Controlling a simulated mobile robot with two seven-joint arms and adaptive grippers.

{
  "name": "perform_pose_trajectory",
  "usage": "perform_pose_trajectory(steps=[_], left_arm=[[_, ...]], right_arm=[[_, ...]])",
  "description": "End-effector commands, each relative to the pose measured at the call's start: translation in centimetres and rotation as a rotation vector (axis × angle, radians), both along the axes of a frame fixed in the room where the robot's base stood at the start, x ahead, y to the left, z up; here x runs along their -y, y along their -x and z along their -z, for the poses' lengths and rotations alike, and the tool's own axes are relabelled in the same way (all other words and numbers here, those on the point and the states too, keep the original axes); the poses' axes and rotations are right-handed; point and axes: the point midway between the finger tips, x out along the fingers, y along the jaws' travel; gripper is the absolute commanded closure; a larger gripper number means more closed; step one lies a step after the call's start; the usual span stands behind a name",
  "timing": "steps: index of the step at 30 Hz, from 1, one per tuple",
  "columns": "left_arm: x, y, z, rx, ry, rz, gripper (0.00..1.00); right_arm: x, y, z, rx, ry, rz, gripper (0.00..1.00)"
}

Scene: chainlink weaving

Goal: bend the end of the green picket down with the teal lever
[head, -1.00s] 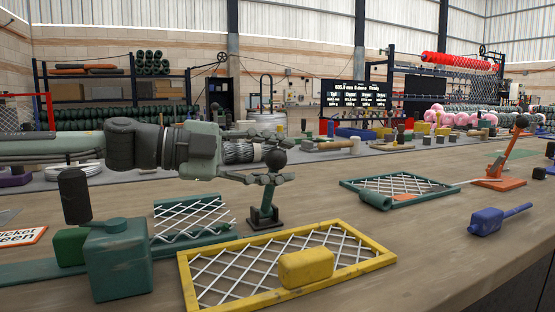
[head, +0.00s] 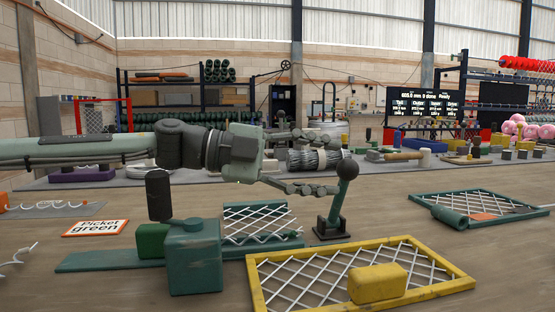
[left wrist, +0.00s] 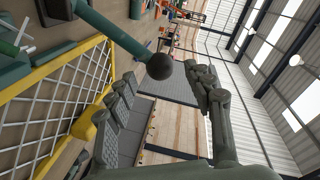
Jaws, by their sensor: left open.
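The teal lever (head: 338,203) stands on a dark base, leaning slightly right, with a black ball (head: 347,169) on top. My left gripper (head: 328,164) is open, its fingers pointing right at the lever. In the left wrist view the black ball (left wrist: 159,66) appears between the open fingertips (left wrist: 162,78); contact cannot be told. A small white mesh panel (head: 262,224) lies in a teal fixture (head: 110,261) left of the lever. The green picket's end cannot be made out. My right gripper is not in view.
A yellow frame (head: 455,281) with white mesh and a yellow block (head: 377,283) lies in front. A teal box (head: 193,262) with a dark-handled post stands left. A "Picket green" sign (head: 95,228) lies farther left. A green frame (head: 500,222) lies right, with bare bench between.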

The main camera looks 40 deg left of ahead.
Motion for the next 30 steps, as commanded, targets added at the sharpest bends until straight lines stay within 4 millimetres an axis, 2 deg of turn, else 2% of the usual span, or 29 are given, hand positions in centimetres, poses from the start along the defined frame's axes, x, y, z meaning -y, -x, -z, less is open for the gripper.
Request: perform_pose_trajectory(steps=[15, 30], left_arm=[[-4.9, 4.3, -1.2, 0.003, -0.002, -0.004, 0.48], [-5.5, 4.9, -1.2, 0.001, 0.0, -0.001, 0.48]], right_arm=[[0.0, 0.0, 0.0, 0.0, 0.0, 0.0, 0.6], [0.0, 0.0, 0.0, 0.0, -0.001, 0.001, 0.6]])
